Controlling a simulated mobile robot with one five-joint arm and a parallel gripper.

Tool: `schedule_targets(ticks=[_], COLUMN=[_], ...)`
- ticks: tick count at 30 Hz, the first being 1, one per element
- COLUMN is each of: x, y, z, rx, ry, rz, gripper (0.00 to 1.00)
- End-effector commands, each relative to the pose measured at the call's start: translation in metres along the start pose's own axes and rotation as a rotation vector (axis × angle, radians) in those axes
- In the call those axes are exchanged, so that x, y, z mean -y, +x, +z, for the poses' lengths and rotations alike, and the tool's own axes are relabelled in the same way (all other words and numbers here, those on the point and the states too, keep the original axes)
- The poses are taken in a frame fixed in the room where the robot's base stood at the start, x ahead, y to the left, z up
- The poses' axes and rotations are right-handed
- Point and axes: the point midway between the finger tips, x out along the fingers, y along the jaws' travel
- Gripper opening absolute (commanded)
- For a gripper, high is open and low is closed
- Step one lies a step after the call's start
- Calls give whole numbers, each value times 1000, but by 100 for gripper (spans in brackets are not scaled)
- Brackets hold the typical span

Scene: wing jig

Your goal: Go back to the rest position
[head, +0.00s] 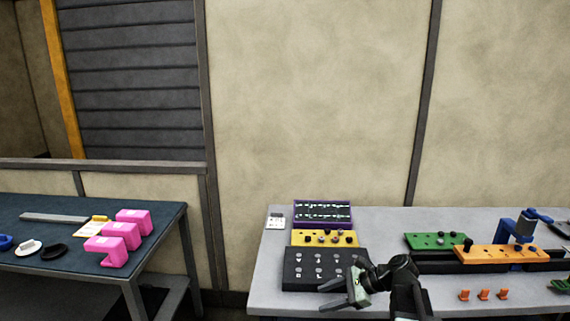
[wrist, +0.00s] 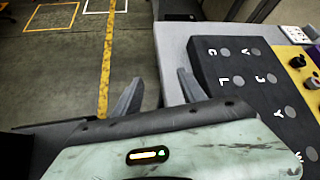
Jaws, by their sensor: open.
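My gripper (head: 345,291) is open and empty in the head view, at the front edge of the light grey table (head: 268,272), just in front of and below the black lettered board (head: 297,272). In the wrist view the two fingers of my gripper (wrist: 158,90) stand apart with nothing between them. The left finger is over the floor and the right finger is by the table corner. The black lettered board (wrist: 232,84) lies right of the fingers. My arm hides part of the board's right side in the head view.
A yellow board with knobs (head: 300,238) and a purple tray (head: 322,203) lie behind the black board. Green (head: 425,241) and orange (head: 480,253) blocks lie to the right. A dark table with pink blocks (head: 133,222) stands left, across a gap. The floor (wrist: 60,90) beside the table looks clear.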

Motion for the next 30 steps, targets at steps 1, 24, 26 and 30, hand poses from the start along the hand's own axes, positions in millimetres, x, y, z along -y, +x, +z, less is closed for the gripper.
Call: schedule_targets(ticks=[1,24,26,30], x=[-17,-106,-106,-106], y=[21,-1,-1,-1], z=[18,-61,-61,-61], rx=[-54,-490,-490,-490], ry=[-100,-1382,-1381,-1380], rz=[71,915,914,913], gripper=[49,49,49,49])
